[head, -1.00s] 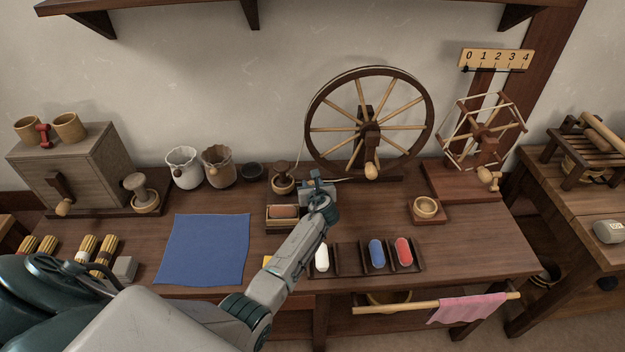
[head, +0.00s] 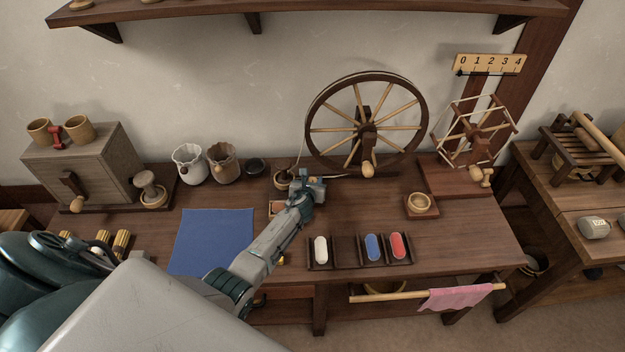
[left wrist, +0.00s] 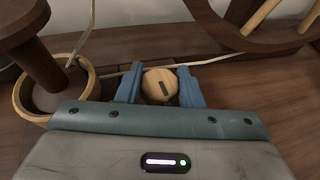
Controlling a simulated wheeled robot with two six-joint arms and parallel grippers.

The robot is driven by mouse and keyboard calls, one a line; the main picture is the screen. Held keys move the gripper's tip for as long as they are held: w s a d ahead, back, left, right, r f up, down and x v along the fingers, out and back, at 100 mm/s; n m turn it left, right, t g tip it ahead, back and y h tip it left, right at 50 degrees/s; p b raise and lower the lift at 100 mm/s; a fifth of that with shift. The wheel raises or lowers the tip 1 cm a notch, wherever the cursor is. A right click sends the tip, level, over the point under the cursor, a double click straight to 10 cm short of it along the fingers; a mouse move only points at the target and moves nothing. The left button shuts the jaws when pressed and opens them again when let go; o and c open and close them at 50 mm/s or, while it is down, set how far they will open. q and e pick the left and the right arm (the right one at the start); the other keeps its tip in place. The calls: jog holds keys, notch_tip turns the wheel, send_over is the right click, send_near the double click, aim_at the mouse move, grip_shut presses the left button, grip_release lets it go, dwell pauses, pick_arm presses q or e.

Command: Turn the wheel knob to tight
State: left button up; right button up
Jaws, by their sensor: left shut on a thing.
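The wheel knob (left wrist: 153,89) is a round, pale wooden disc with a short dark mark, seen in the left wrist view. The mark runs nearly up and down, slightly tilted. My left gripper (left wrist: 161,88) has its two blue fingers on either side of the knob and is shut on it. In the head view my left gripper (head: 312,186) is low at the back of the table, left of the spinning wheel (head: 367,128), and hides the knob. No label for tight can be made out. My right gripper is not in view.
A wooden cup with a dark post (left wrist: 50,85) stands close left of my gripper. A cord passes behind the knob. A tray with coloured shuttles (head: 346,252) and a blue cloth (head: 212,242) lie nearer the front.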

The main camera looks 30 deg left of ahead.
pick_arm(q)
jog(key=o, duration=1)
jog(key=shift+c, duration=0.2)
jog(key=shift+s+r+p, duration=0.2)
jog(key=shift+s+p, duration=0.1)
jog(key=shift+p, duration=0.05)
jog(key=p+v, duration=0.4)
jog(key=v, duration=0.6)
